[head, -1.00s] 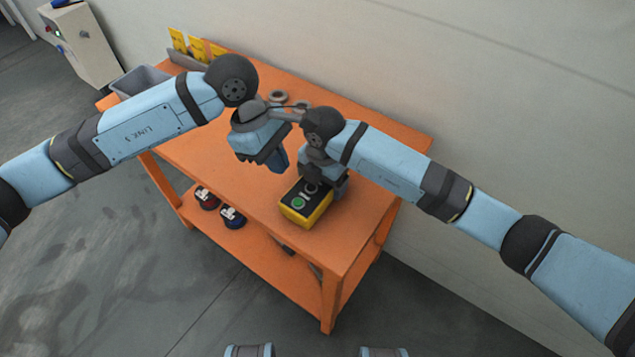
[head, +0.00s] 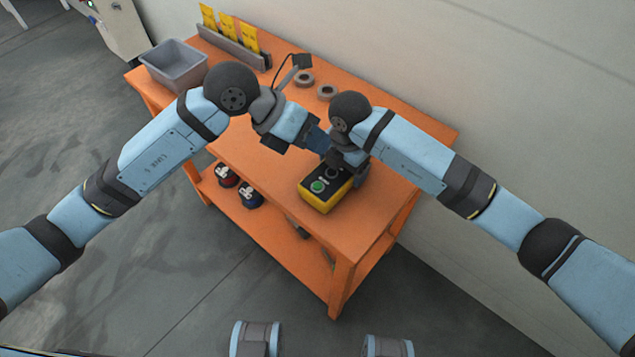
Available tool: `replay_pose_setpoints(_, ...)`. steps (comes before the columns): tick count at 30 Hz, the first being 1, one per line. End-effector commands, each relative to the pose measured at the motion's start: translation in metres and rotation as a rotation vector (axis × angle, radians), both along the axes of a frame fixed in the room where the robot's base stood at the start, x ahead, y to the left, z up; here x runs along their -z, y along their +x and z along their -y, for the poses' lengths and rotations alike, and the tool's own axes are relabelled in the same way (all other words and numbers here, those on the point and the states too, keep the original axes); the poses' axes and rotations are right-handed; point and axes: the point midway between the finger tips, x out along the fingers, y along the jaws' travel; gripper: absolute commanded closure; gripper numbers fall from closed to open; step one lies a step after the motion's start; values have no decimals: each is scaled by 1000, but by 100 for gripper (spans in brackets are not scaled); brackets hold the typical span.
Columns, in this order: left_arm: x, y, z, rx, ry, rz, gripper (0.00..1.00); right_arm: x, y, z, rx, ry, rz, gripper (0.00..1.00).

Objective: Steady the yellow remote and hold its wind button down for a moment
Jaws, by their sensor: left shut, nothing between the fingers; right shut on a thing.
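The yellow remote (head: 321,201) with a dark top face lies on the orange table (head: 385,215), near its front right part. A green button (head: 318,186) shows at its near end, with a paler button (head: 331,173) behind it. I cannot read which is the wind button. My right gripper (head: 345,170) is shut on the remote's far end, and its jaws are partly hidden by its own wrist. My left gripper (head: 326,146) is shut and empty. It points right, just above and behind the remote, close to my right gripper; its tips are partly hidden.
A grey bin (head: 175,68) and a rack of yellow cards (head: 232,45) stand at the table's back left. Two grey rings (head: 327,92) and a dark-headed cable item (head: 300,62) lie behind the arms. Red and blue items (head: 240,188) sit on the lower shelf.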

Motion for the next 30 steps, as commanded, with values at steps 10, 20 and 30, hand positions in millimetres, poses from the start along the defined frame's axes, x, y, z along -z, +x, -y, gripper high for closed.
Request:
replay_pose_setpoints(10, 5, 0, 0, 2, 1, 0, 100, -1, 0, 0, 0, 1, 1, 49)
replay_pose_setpoints(20, 46, -1, 0, 2, 3, -2, 100, -1, 0, 0, 0, 1, 1, 49)
replay_pose_setpoints(30, 82, 0, 0, 3, 2, 0, 100, -1, 0, 0, 0, 1, 1, 49)
